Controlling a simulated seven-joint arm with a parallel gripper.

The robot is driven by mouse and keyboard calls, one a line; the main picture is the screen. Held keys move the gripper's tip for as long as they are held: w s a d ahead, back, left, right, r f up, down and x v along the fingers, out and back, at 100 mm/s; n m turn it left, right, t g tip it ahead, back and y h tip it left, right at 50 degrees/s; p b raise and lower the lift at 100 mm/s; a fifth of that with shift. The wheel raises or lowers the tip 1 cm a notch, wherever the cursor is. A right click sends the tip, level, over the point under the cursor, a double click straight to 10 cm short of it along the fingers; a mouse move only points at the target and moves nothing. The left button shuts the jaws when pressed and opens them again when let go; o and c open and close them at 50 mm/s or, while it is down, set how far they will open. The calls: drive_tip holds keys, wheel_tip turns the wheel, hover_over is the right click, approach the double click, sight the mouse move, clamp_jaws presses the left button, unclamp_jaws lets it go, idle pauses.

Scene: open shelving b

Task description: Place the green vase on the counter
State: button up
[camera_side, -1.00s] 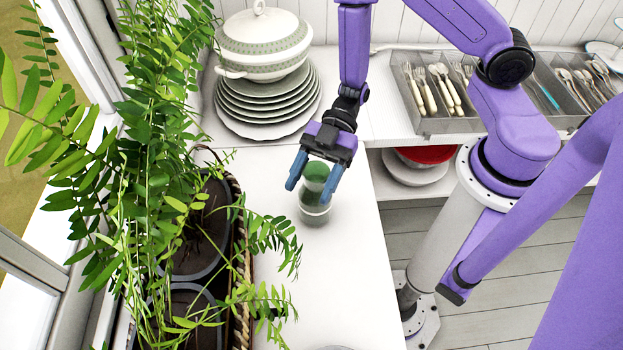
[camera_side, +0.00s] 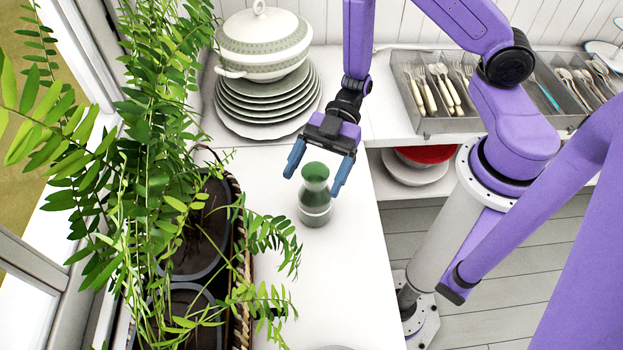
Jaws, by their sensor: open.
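The green vase (camera_side: 314,196) stands upright on the white counter (camera_side: 335,275), to the right of the plant basket. It has a narrow neck, a green top and a pale band low on its body. My gripper (camera_side: 315,182) is open, with its blue fingers apart on either side of the vase's upper part in the picture. The fingers do not appear to grip it. I cannot tell the exact height of the fingertips relative to the vase's rim.
A leafy plant in a woven basket (camera_side: 240,270) fills the left side. A plate stack (camera_side: 262,112) with a lidded tureen (camera_side: 264,45) stands behind. A cutlery tray (camera_side: 428,118) is at the back right. The counter in front of the vase is mostly clear.

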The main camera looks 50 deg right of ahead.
drive_tip(key=v, duration=0.5)
drive_tip(key=shift+d+r, duration=0.15)
drive_tip(key=shift+d, duration=0.15)
drive_tip(key=shift+w+f+t+h, duration=0.3)
drive_tip(key=shift+w+f+h, duration=0.1)
drive_tip(key=w+d+r+m+t+h, duration=0.3)
drive_tip(key=w+m+t+h, duration=0.15)
drive_tip(key=t+h, duration=0.3)
drive_tip(key=s+d+r+m+g+h, duration=0.2)
drive_tip(key=s+d+r, duration=0.1)
drive_tip(key=s, duration=0.5)
drive_tip(key=s+d+r+m+g+h, duration=0.2)
drive_tip(key=s+d+r+h, duration=0.1)
drive_tip(key=s, duration=0.5)
wheel_tip(320, 180, up, 2)
drive_tip(key=shift+s+d+r, duration=0.15)
drive_tip(key=shift+s+d, duration=0.05)
drive_tip(key=shift+d, duration=0.35)
